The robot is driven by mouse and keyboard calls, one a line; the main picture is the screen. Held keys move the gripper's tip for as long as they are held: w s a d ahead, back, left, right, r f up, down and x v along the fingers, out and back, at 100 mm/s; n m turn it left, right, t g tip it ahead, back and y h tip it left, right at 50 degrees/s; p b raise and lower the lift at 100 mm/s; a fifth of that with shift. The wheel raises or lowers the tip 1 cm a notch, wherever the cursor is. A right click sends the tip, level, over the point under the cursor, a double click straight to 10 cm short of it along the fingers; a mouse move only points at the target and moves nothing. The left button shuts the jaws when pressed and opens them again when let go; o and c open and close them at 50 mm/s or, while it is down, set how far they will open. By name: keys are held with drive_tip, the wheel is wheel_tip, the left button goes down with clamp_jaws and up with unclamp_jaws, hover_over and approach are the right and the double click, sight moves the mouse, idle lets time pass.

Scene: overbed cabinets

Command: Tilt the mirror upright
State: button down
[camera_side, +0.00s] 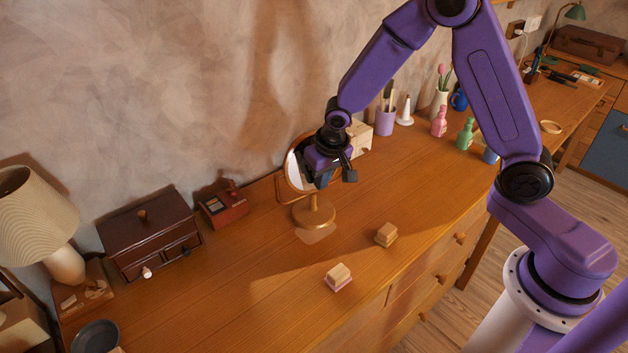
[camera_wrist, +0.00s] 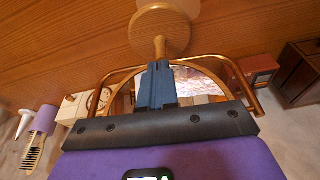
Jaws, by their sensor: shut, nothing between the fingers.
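The round mirror (camera_side: 295,172) stands on the wooden dresser top near the wall, on a short post with a round golden-brown base (camera_side: 313,213). My gripper (camera_side: 323,181) is in front of the mirror and hides much of its right part. In the wrist view my gripper (camera_wrist: 156,80) has its dark blue fingers together with nothing between them, in front of the mirror's post and lower frame. Part of the mirror glass (camera_wrist: 198,82) and the curved brass frame show there. The mirror's exact tilt and any finger contact cannot be told.
A dark wooden box (camera_side: 148,236) and a small red box (camera_side: 224,208) stand left of the mirror. A purple cup with brushes (camera_side: 385,122) stands to the right. Two small blocks (camera_side: 386,235) (camera_side: 338,277) lie in front.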

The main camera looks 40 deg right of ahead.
drive_tip(key=shift+w, duration=0.15)
drive_tip(key=shift+s+a, duration=0.2)
drive_tip(key=shift+s, duration=2.3)
drive_tip(key=s+d+r+n+g, duration=0.1)
drive_tip(key=s+r+n, duration=0.3)
drive_tip(key=s, duration=0.5)
drive_tip(key=s+d+r+n, duration=0.1)
drive_tip(key=s+r+n, duration=0.3)
drive_tip(key=s, duration=0.5)
drive_tip(key=s+d+r+n+g, duration=0.1)
drive_tip(key=s+r+n, duration=0.3)
drive_tip(key=s, duration=0.5)
drive_tip(key=shift+s+d+r+n+g+y, duration=0.15)
drive_tip(key=shift+d+r+n+g+y, duration=0.15)
drive_tip(key=shift+d+n, duration=0.4)
drive_tip(key=shift+a, duration=0.15)
